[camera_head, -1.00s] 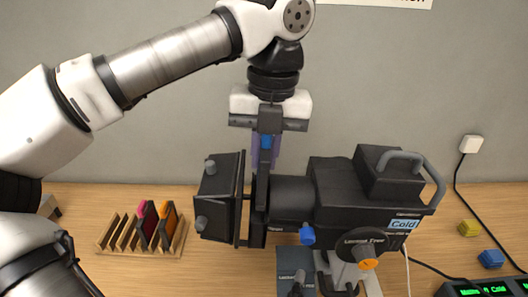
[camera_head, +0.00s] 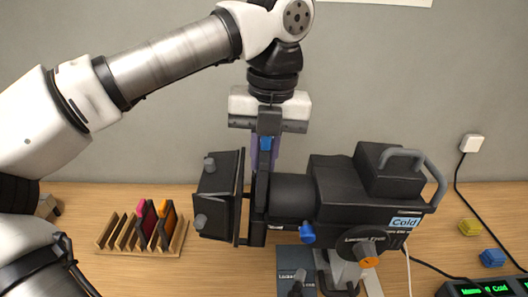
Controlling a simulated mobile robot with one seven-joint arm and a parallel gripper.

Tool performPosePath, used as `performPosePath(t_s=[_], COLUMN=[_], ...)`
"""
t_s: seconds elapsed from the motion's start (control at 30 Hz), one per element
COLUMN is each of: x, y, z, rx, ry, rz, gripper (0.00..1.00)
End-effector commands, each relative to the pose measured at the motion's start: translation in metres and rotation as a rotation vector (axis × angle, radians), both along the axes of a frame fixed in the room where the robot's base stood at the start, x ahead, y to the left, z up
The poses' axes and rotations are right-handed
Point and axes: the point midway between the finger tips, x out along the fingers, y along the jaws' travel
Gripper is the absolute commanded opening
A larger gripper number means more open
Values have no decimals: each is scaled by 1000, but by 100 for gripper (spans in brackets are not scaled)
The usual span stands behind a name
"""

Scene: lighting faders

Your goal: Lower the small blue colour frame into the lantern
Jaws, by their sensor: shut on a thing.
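The lantern (camera_head: 350,200) is a black stage light labelled "Cold", lying level on a stand. Its front part with shutter flaps (camera_head: 218,203) is at the left. My gripper (camera_head: 267,128) points straight down above the narrow slot behind that front part. It is shut on the blue colour frame (camera_head: 266,143), whose blue tab shows between the fingers, with a bluish-purple sheet behind. The frame's lower part is hidden by the gripper and the lantern, so how deep it sits I cannot tell.
A wooden rack (camera_head: 172,248) with pink-tabbed and orange-tabbed frames stands at the left. A dark panel (camera_head: 296,262) lies below the lantern. Yellow (camera_head: 468,228) and blue (camera_head: 492,258) blocks, cables and a green-lit console (camera_head: 485,289) are at the right.

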Motion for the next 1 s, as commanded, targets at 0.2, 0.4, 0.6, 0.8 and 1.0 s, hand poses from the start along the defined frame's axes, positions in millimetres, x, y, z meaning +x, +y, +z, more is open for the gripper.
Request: performPosePath(t_s=[0.2, 0.4, 0.6, 0.8, 1.0], x=[0, 0, 0, 0, 0], y=[1, 1, 1, 1, 2], z=[-11, -14, -14, -15, -18], rx=[0, 0, 0, 0, 0], ry=[0, 0, 0, 0, 0], rz=[0, 0, 0, 0, 0], gripper=[0, 0, 0, 0, 0])
